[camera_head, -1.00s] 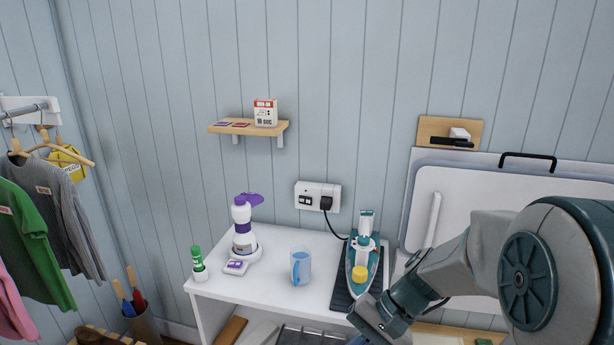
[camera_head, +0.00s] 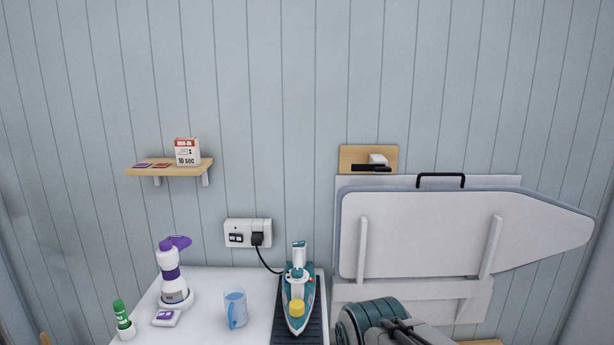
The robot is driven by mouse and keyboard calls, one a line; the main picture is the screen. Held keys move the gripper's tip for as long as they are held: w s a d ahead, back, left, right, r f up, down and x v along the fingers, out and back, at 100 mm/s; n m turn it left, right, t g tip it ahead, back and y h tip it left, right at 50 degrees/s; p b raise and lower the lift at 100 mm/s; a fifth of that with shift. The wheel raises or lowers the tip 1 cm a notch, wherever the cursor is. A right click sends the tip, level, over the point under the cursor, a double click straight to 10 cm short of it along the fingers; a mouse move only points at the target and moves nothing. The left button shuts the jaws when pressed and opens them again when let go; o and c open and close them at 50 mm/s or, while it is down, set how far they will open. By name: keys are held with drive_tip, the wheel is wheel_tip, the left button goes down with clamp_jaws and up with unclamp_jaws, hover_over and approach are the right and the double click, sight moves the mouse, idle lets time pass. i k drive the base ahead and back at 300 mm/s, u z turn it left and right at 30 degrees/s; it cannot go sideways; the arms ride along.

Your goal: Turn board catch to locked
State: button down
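The board catch (camera_head: 372,168) is a black bar with a white block beside it, mounted on a small wooden plate (camera_head: 352,154) on the wall. The black bar lies roughly horizontal. The folded ironing board (camera_head: 415,230) hangs against the wall just below and to the right of it, with a black handle on its top edge. Part of my arm (camera_head: 380,325) shows at the bottom, below the board. My gripper's fingertips cannot be made out.
A white table (camera_head: 260,290) holds an iron (camera_head: 300,285) on a dark mat, a blue mug (camera_head: 235,308) and a purple-white bottle (camera_head: 170,280). A socket (camera_head: 248,233) with a plugged-in cord is above. A wooden shelf (camera_head: 140,168) carries a small box. The wall before the catch is clear.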

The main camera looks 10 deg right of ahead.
sight(355, 168)
drive_tip(key=z, duration=0.45)
drive_tip(key=k, duration=1.1)
drive_tip(key=u, duration=0.5)
drive_tip(key=i, duration=1.6)
drive_tip(key=z, duration=0.55)
